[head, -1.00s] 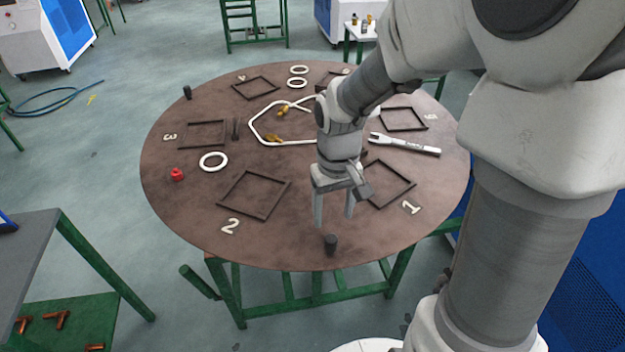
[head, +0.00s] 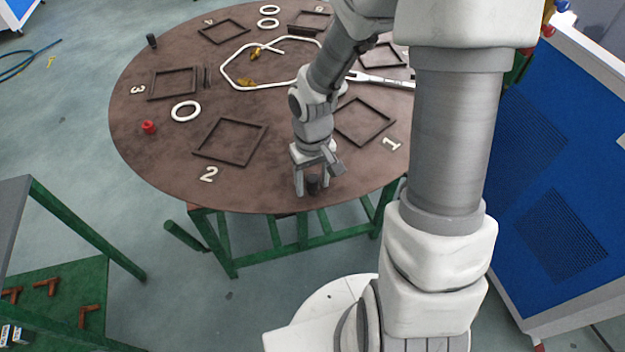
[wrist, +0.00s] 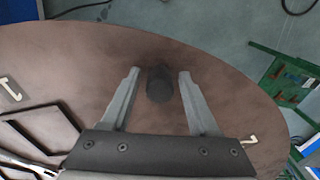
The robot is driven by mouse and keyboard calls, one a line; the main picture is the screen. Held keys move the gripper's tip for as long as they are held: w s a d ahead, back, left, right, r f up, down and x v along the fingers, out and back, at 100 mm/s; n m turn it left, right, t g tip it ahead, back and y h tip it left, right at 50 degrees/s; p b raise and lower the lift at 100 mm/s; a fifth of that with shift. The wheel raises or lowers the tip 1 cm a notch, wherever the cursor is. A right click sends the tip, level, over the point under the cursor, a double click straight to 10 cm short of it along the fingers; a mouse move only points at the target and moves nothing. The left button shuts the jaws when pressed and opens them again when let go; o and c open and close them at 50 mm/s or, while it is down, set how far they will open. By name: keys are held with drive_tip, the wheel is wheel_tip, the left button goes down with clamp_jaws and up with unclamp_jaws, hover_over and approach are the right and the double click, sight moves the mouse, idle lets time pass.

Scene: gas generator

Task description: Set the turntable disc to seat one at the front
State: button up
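The turntable disc (head: 265,185) is a round brown top with numbered square frames. The seat one frame (head: 362,122), beside the numeral 1 (head: 390,144), lies at the right front. The seat two frame (head: 230,142), beside the numeral 2 (head: 208,174), lies at the left front. A short dark peg (head: 313,185) stands upright near the disc's front edge, between seats one and two. My gripper (head: 312,190) is open, its fingers on either side of the peg. The wrist view shows the peg (wrist: 159,84) between the spread fingers, with a gap on each side.
On the disc are a white ring (head: 186,111), a red knob (head: 149,127), a bent white tube (head: 262,86), brass fittings (head: 248,84) and a wrench (head: 380,80). A grey table (head: 15,215) stands left; a blue cabinet (head: 550,190) stands right.

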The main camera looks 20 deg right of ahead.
clamp_jaws()
idle(1.2)
